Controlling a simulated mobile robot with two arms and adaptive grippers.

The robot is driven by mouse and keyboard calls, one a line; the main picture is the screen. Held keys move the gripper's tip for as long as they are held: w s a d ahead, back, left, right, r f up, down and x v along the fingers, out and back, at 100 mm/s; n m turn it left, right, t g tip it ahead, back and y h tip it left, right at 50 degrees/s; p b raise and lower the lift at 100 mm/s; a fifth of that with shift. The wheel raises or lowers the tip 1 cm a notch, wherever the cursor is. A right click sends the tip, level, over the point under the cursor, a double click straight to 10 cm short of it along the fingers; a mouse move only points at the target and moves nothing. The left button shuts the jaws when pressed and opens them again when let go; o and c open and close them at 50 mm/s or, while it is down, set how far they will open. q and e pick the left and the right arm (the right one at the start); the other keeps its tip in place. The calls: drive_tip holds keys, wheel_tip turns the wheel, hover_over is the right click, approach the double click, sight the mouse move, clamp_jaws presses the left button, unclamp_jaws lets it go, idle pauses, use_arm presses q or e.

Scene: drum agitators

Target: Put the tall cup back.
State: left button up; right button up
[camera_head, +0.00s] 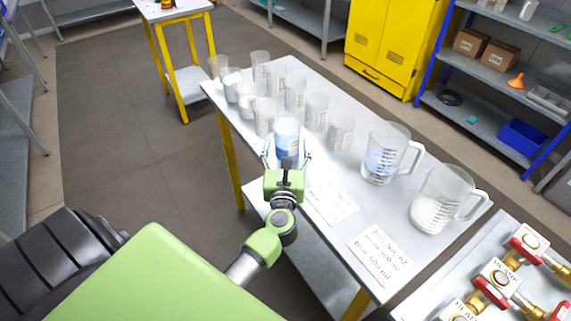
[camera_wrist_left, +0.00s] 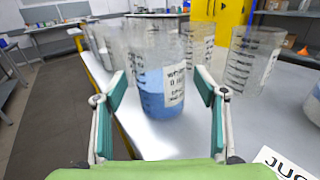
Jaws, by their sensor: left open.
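A tall clear cup (camera_head: 287,139) with blue liquid stands upright on the table (camera_head: 330,175). It also shows in the left wrist view (camera_wrist_left: 160,85), with a white label on its side. My left gripper (camera_head: 287,160) is at the near edge of the table with its fingers apart. In the left wrist view the fingers (camera_wrist_left: 160,110) are on either side of the cup's lower part, with a gap visible on the right; I cannot tell whether the left finger touches it. My right gripper is not in view.
Several clear cups stand close behind and left of the cup, including one nearby (camera_head: 316,112). Two handled jugs, one with blue liquid (camera_head: 383,160) and one with white contents (camera_head: 436,205), stand to the right. Paper notes (camera_head: 379,256) lie on the table. Valves (camera_head: 497,275) are at lower right.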

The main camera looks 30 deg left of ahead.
use_arm(q)
drive_tip(key=b+v, duration=0.1)
drive_tip(key=v, duration=0.6)
drive_tip(key=shift+f, duration=0.15)
drive_tip(key=shift+s+d+b, duration=0.3)
drive_tip(key=shift+s+d, duration=0.05)
drive_tip(key=shift+s, duration=0.2)
